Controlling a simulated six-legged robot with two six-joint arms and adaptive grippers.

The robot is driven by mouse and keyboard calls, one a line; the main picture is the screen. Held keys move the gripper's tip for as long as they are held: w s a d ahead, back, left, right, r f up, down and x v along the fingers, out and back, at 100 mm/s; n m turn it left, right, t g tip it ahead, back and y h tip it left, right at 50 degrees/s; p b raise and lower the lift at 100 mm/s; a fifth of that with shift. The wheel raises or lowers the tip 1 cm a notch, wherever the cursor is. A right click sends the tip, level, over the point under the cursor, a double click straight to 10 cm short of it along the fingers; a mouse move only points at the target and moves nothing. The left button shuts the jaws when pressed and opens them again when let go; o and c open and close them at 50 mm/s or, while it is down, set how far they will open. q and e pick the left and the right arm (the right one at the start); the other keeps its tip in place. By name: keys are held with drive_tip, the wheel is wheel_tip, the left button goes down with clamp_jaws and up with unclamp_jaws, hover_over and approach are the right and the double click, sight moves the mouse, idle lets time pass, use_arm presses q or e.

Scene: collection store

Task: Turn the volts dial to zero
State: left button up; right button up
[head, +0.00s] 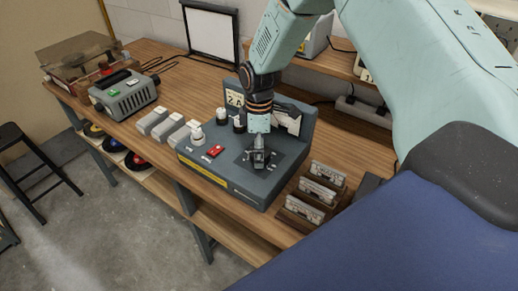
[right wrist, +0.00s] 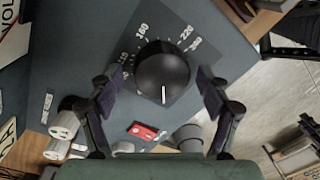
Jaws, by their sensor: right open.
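The volts dial (right wrist: 163,68) is a round black knob on a dark square plate, with white numbers around part of it. Its white pointer line points toward the bottom of the right wrist view. The dial sits on a blue-grey console (head: 235,189), which also shows in the right wrist view (right wrist: 75,45). My right gripper (head: 259,160) is over the console in the head view and mostly hides the dial there. In the right wrist view its fingers (right wrist: 158,82) are open, one on each side of the dial, with gaps showing. My left gripper is not in view.
A red switch (head: 215,151) and white knobs (head: 222,115) are on the console left of my gripper. Cassettes in a wooden rack (head: 312,193) stand close on its right. A grey box with coloured buttons (head: 125,95) and a turntable (head: 78,55) are farther left.

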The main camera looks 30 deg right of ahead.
drive_tip(key=shift+s+d, duration=0.1)
drive_tip(key=shift+s, duration=0.05)
drive_tip(key=shift+r, duration=0.15)
wheel_tip(320, 180, up, 12)
drive_tip(key=shift+w+d, duration=0.2)
drive_tip(key=shift+w, duration=0.25)
drive_tip(key=shift+s, duration=0.1)
